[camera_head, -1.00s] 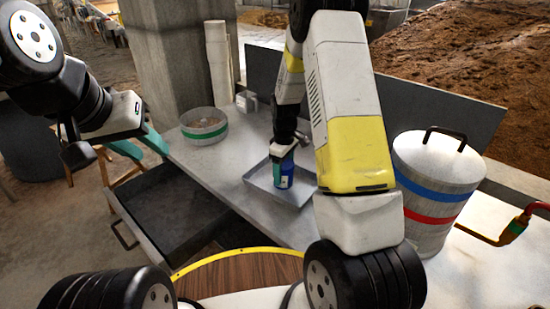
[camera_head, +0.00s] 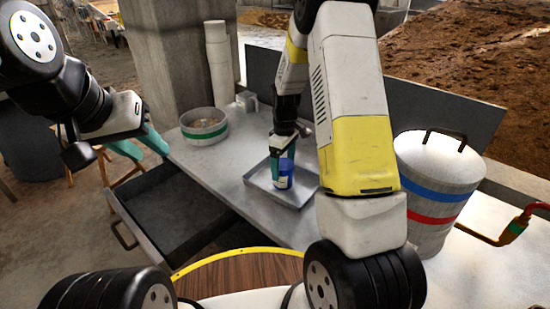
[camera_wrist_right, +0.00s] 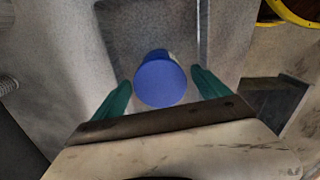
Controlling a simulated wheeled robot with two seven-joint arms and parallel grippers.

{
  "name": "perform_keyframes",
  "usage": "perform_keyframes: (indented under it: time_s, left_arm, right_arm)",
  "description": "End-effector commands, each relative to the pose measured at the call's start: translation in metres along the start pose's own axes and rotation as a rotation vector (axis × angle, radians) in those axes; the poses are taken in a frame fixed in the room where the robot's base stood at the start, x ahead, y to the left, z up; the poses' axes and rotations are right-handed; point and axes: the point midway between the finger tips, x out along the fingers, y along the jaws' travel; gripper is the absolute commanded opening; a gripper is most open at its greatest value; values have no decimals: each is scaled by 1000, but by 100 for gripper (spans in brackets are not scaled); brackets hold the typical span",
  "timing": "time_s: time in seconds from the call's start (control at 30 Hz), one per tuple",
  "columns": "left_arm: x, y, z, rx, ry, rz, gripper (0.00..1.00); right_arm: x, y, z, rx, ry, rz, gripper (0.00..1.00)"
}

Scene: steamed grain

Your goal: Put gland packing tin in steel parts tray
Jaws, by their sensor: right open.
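The gland packing tin, a small blue cylinder (camera_head: 283,178), stands upright in the steel parts tray (camera_head: 262,186) on the bench. In the right wrist view its round blue top (camera_wrist_right: 160,84) shows between the green fingers, with a gap on each side. My right gripper (camera_head: 284,158) is open just above and around the tin's upper part, not gripping it. The tray's rim (camera_wrist_right: 203,30) also shows in the right wrist view. My left gripper (camera_head: 142,146) is away at the left, its teal fingers spread apart and empty.
A round pan with a green band (camera_head: 204,137) stands at the back left of the bench. A large lidded pot with blue and red bands (camera_head: 430,200) stands right of my right arm. An open drawer (camera_head: 170,222) juts out below the bench. Bare bench lies between pan and tray.

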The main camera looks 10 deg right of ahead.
Motion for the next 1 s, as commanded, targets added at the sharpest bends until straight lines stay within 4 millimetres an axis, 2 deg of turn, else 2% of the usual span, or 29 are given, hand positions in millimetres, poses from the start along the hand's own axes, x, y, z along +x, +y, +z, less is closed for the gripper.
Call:
perform_keyframes:
  time_s: [0.1,0.3,0.57,0.63,0.77,0.9,1.0]
  left_arm:
    - [0,0,0,0,0,0,36]
    - [0,0,0,0,0,0,36]
    - [0,0,0,0,0,0,36]
    - [0,0,0,0,0,0,36]
    - [0,0,0,0,0,0,36]
    - [0,0,0,0,0,0,36]
    - [0,0,0,0,0,0,36]
  right_arm:
    - [-29,1,-1,1,5,3,86]
    - [-68,1,-1,0,3,3,86]
    - [-95,-2,1,10,9,3,86]
    - [-110,-6,5,38,30,11,86]
    - [-155,-27,20,143,105,32,86]
    - [-207,-62,46,291,213,54,86]
    - [-236,-91,68,393,289,64,86]
